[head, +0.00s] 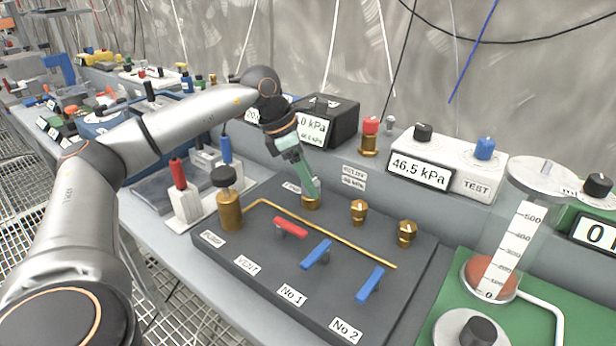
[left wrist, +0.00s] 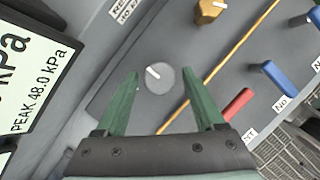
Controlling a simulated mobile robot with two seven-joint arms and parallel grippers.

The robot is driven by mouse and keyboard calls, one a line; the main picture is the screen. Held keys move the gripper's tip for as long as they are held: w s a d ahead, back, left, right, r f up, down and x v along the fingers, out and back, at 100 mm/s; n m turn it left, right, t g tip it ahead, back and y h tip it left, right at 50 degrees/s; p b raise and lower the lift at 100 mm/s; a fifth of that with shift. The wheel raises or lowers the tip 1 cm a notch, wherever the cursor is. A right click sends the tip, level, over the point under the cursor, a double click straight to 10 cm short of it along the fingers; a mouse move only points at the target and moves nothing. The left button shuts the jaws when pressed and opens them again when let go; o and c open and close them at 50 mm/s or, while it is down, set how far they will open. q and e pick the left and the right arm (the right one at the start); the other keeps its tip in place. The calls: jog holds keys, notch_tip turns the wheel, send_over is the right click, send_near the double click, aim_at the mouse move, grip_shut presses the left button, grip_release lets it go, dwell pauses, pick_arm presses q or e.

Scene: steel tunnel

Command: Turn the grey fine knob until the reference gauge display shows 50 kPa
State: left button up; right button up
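The grey fine knob (left wrist: 160,79), round with a white pointer mark, lies between and just beyond the fingertips of my left gripper (left wrist: 161,74) in the left wrist view. The green fingers are open, with a gap on either side of the knob. In the head view the left gripper (head: 313,190) points down over a brass fitting (head: 311,203) and hides the knob's top. The black gauge box (head: 333,118) has a display partly hidden by my arm; "0 kPa" shows, and the left wrist view reads "PEAK 48.0 kPa" on its display (left wrist: 30,75). My right gripper is not in view.
A white TEST gauge (head: 450,165) reads 46.5 kPa. Brass fittings (head: 358,211) stand right of the gripper. Red (head: 290,228) and blue (head: 317,253) levers sit in front on the dark panel. A brass pump with a black knob (head: 229,205) stands at left, a glass cylinder (head: 515,245) at right.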

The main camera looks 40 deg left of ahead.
pick_arm(q)
grip_shut()
dwell(0.3)
jog(key=shift+r, duration=0.1)
